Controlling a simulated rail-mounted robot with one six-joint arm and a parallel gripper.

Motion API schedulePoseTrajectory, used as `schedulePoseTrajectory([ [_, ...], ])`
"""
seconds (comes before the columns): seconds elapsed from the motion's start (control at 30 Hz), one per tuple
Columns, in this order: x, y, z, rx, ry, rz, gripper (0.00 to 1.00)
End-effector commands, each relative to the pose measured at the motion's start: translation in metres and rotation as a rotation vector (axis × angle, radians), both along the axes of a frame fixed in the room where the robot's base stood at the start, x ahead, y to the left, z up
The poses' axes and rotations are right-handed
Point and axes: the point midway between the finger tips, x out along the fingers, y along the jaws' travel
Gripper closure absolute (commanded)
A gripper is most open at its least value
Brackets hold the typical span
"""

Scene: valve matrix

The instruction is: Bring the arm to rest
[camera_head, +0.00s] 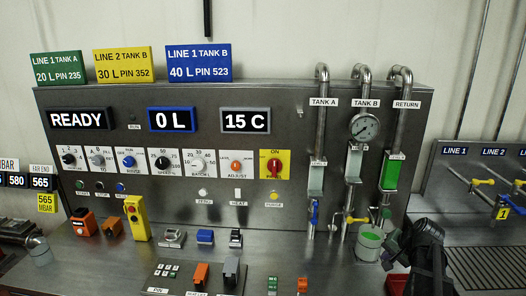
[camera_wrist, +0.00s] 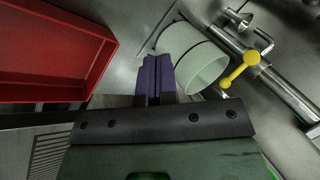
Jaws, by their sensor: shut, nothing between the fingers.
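My gripper (camera_wrist: 153,78) shows in the wrist view with its two purple fingers pressed together and nothing between them. In the wrist view a pale green cup (camera_wrist: 205,68) is just right of the fingertips. I cannot tell whether the fingers touch it.
A red tray (camera_wrist: 55,45) lies left of the fingers. A pipe with a yellow valve handle (camera_wrist: 240,68) runs to the right. In the head view, the control panel (camera_head: 250,200) stands behind, with blue (camera_head: 314,212) and yellow (camera_head: 357,219) valve handles. Line valves (camera_head: 500,200) are at the far right.

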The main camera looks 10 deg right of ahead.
Motion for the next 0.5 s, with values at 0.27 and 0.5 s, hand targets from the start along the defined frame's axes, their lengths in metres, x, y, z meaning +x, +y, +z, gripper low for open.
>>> schedulePoseTrajectory([
  [0.27, -0.096, 0.244, -0.023, -0.325, 0.41, 0.673, 1.0],
  [0.5, -0.1, 0.32, -0.023, -0.39, 0.395, 0.855, 1.0],
])
